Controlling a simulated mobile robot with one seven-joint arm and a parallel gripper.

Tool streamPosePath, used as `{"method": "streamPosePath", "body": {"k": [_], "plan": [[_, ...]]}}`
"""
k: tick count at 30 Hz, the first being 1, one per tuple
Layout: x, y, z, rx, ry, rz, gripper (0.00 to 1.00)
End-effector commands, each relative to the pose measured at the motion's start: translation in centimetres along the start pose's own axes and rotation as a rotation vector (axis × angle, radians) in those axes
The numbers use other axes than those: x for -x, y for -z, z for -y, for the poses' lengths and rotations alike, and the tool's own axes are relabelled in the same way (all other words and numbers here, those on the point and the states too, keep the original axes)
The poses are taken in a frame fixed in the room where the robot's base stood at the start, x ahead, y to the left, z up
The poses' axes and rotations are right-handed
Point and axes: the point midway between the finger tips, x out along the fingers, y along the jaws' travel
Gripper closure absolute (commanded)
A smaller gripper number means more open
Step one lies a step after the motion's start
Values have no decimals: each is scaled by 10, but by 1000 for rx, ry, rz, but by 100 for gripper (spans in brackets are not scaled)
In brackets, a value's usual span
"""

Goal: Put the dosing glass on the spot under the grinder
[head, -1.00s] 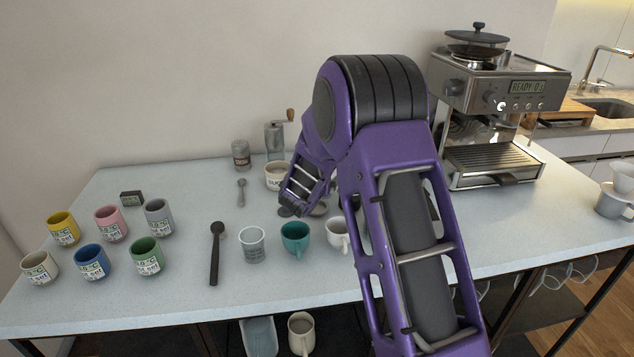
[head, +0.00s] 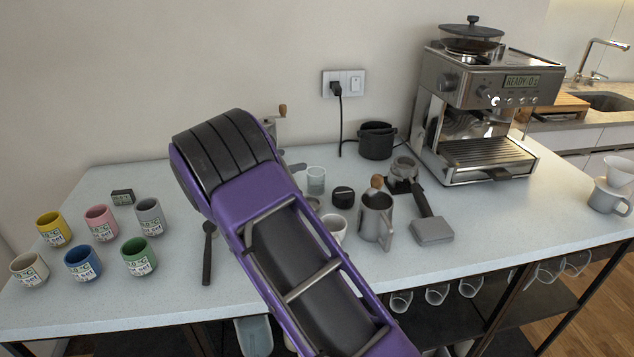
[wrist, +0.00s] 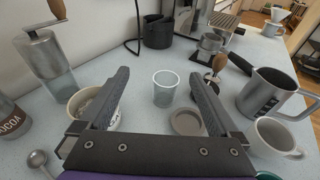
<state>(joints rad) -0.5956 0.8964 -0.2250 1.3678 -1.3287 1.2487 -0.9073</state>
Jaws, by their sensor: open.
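A clear, empty-looking glass (wrist: 165,92), which I take as the dosing glass, stands upright on the counter. In the head view this glass (head: 316,180) stands right of my arm. My gripper (wrist: 159,76) is open, with the glass seen between its fingers; I see no contact. In the head view my arm hides most of the gripper. A hand grinder (wrist: 48,58) with a wooden knob stands at the left of the wrist view; in the head view only its top (head: 272,122) shows behind my arm. The espresso machine (head: 482,105) has a bean hopper on top.
A bowl (wrist: 88,105) sits beside my left finger and a round shallow dish (wrist: 187,122) beside the right one. A steel pitcher (head: 375,222), portafilter (head: 425,205) and black bin (head: 377,142) stand to the right. Several coloured cups (head: 83,262) stand at left.

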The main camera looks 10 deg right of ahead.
Motion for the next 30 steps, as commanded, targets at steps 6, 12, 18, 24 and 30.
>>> {"method": "streamPosePath", "body": {"k": [6, 12, 18, 24, 30], "plan": [[66, 26, -12, -18, 127, -54, 3], [84, 36, -12, -18, 163, -85, 3], [49, 39, -6, -16, 167, -85, 3], [5, 43, 2, -18, 167, -86, 3], [-25, 46, 6, -17, 163, -86, 3]]}}
